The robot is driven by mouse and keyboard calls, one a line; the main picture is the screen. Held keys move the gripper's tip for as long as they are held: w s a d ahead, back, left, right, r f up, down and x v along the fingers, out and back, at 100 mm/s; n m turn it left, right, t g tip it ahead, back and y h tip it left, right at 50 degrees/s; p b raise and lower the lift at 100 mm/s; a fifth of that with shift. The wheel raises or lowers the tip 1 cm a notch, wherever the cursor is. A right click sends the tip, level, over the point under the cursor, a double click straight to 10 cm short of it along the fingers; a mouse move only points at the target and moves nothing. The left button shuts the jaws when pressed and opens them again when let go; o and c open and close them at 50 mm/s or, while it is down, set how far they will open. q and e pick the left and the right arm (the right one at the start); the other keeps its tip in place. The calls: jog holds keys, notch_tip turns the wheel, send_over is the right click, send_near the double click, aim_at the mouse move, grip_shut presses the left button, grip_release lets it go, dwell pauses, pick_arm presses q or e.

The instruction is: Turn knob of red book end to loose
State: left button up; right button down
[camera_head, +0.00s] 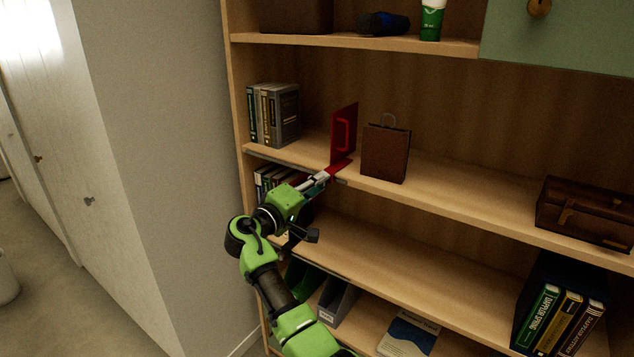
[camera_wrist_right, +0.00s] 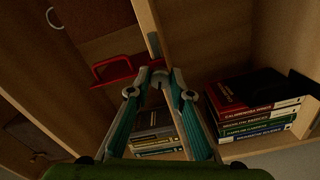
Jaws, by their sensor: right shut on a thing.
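The red book end (camera_head: 343,137) stands upright on the middle shelf, with its red base at the shelf's front edge. Its red part also shows in the right wrist view (camera_wrist_right: 112,72), left of the fingertips. My right gripper (camera_head: 325,176) is at the shelf's front edge, just below the book end's base. In the wrist view its two fingers (camera_wrist_right: 158,80) come together, shut on the knob by the red base. The knob itself is mostly hidden by the fingertips. My left gripper is in neither view.
A row of books (camera_head: 274,114) stands left of the book end, and a brown bag-shaped box (camera_head: 386,152) stands close on its right. More books (camera_wrist_right: 258,112) lie on the shelf below. A brown chest (camera_head: 588,212) is far right. The shelf between box and chest is clear.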

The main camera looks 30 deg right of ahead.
jog(key=shift+r+n+p, duration=0.15)
jog(key=shift+n+p, duration=0.8)
jog(key=shift+n, duration=1.05)
jog(key=c, duration=1.8)
grip_release()
jog(key=shift+d, duration=0.1)
jog(key=v, duration=1.2)
